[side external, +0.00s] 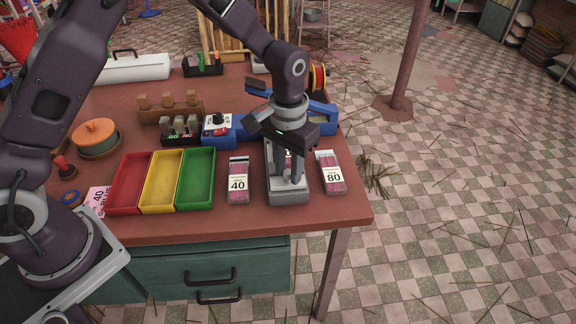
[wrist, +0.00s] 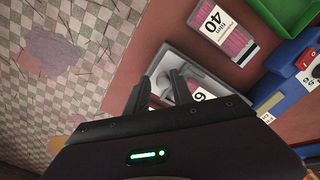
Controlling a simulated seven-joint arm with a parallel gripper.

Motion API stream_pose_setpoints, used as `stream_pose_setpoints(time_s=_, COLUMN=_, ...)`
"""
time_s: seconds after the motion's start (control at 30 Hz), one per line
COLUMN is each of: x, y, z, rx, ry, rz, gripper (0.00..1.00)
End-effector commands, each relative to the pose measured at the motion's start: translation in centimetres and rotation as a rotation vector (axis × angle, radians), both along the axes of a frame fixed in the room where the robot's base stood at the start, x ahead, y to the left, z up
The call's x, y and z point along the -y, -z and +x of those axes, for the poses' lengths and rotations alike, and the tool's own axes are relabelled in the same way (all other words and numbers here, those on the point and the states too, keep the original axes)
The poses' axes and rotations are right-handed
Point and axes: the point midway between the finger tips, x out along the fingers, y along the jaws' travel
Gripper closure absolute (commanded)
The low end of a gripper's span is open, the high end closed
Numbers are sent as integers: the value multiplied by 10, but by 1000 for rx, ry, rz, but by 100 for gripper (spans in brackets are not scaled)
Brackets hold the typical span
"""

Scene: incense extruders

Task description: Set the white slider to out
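I cannot make out for certain which part is the white slider. My gripper (side external: 286,180) points down into a light grey, open-topped unit (side external: 289,198) near the front of the table. In the wrist view my gripper's two dark fingers (wrist: 161,84) stand apart over this grey unit (wrist: 205,82). A pale grey part shows between and beside the fingertips. Whether they touch it is unclear. A labelled packet (wrist: 199,91) lies by the right finger, partly hidden by my gripper.
Packets marked 40 (side external: 238,180) and 80 (side external: 331,173) flank the grey unit. Red (side external: 128,208), yellow (side external: 161,207) and green (side external: 196,205) trays stand to the left. A blue device (side external: 322,124) and a switch block (side external: 180,139) are behind. The table's front edge is close.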

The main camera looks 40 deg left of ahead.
Motion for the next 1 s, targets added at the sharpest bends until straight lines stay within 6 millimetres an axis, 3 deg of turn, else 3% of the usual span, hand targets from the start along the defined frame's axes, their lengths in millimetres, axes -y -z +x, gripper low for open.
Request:
stream_pose_setpoints(time_s=0.13, x=0, y=-7, z=1, rx=3, ry=0, rz=0, gripper=72)
stream_pose_setpoints(time_s=0.47, x=0, y=-66, z=1, rx=3, ry=0, rz=-1, gripper=72)
stream_pose_setpoints(time_s=0.83, x=-2, y=-76, z=-1, rx=7, ry=-1, rz=-2, gripper=72)
stream_pose_setpoints(time_s=0.93, x=-14, y=-113, z=-17, rx=57, ry=-3, rz=-15, gripper=72)
stream_pose_setpoints(time_s=1.0, x=-30, y=-154, z=-44, rx=120, ry=-6, rz=-27, gripper=72)
